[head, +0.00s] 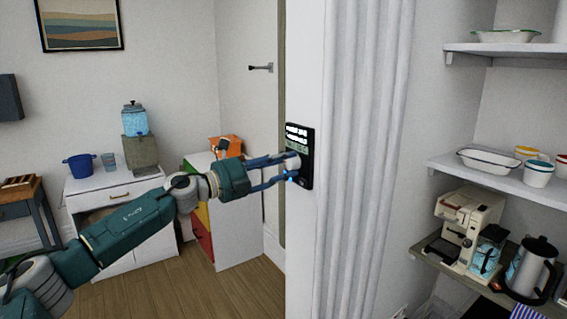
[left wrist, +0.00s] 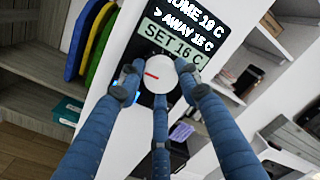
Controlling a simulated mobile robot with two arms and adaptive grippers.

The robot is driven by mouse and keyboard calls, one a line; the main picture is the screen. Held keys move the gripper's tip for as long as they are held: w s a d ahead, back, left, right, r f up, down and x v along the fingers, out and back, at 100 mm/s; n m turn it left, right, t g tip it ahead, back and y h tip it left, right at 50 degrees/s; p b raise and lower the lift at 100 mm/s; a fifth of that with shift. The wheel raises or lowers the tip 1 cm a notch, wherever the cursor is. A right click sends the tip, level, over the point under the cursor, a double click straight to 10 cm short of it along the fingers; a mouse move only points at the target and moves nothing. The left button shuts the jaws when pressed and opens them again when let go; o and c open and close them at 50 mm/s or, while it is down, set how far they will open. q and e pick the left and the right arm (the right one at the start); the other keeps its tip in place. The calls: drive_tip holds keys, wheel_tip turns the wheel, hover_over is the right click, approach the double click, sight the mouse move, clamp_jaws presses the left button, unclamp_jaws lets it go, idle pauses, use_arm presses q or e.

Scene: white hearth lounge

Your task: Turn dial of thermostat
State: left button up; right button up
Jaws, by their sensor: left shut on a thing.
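The thermostat (head: 307,140) is a black panel on the end of a white wall in the head view. In the left wrist view its screen (left wrist: 181,43) reads "> AWAY 15 C" and "SET 16 C". Its white round dial (left wrist: 156,74) has a red mark pointing left in that view. My left gripper (head: 288,168) reaches the panel from the left. In the left wrist view my blue fingers (left wrist: 155,82) are closed around the dial, one on each side and one below. My right gripper is not in view.
Right of the thermostat is a white ribbed wall or curtain (head: 365,130). Shelves (head: 492,178) with dishes and a coffee machine (head: 463,225) stand further right. A white cabinet (head: 110,190) with a blue pot (head: 79,166) is at left. Wooden floor (head: 190,287) lies open below my arm.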

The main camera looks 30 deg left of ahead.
use_arm(q)
drive_tip(key=shift+a+r, duration=0.25)
drive_tip(key=shift+r, duration=0.2)
drive_tip(key=o, duration=1.1)
drive_tip(key=shift+o, duration=0.3)
drive_tip(key=shift+f, duration=0.2)
drive_tip(key=shift+f, duration=0.1)
drive_tip(key=shift+f+v, duration=0.15)
drive_tip(key=shift+v, duration=0.65)
drive_tip(key=shift+f+v, duration=0.1)
drive_tip(key=shift+v, duration=0.7)
approach(286, 163)
drive_tip(key=v, duration=0.3)
drive_tip(key=shift+s+d+r, duration=0.1)
drive_tip(key=shift+s+r, duration=0.1)
drive_tip(key=shift+r, duration=0.05)
